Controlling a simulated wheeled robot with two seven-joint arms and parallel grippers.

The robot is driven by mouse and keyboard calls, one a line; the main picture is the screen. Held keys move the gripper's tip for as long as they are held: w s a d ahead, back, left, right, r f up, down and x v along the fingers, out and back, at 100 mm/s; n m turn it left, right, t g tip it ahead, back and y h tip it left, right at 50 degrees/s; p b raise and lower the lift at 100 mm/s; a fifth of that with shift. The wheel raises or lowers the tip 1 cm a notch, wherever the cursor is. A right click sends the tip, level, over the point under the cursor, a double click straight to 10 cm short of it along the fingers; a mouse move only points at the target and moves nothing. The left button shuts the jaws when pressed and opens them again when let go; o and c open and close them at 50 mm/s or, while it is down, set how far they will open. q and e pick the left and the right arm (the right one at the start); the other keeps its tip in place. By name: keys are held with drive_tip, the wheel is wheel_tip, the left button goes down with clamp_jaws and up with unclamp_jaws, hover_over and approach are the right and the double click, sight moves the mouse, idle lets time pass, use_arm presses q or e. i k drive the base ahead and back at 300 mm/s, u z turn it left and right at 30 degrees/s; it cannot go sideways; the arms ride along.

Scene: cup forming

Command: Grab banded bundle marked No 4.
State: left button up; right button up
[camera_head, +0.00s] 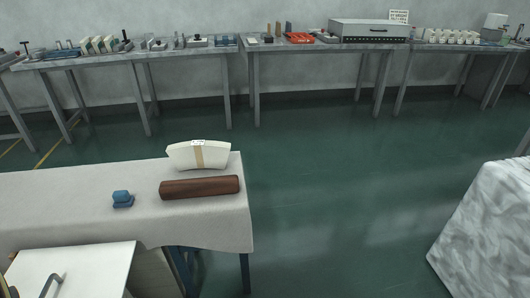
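A banded bundle (182,158) of cream-white sheets stands near the back right corner of the cloth-covered table. It has a curved, fan-like shape, wider at the top. A tan band (199,157) runs down its middle, with a small white label (198,143) at the top. The label's marking is too small to read. Neither of my grippers shows in this view.
A dark brown bar (199,187) lies just in front of the bundle, and a small blue object (122,199) sits to its left on the pale tablecloth (60,205). Benches with tools and cups line the back wall. Green floor (330,200) is open to the right.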

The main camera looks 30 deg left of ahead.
sight(193, 154)
drive_tip(key=z, duration=0.2)
drive_tip(key=i, duration=2.05)
drive_tip(key=u, duration=2.85)
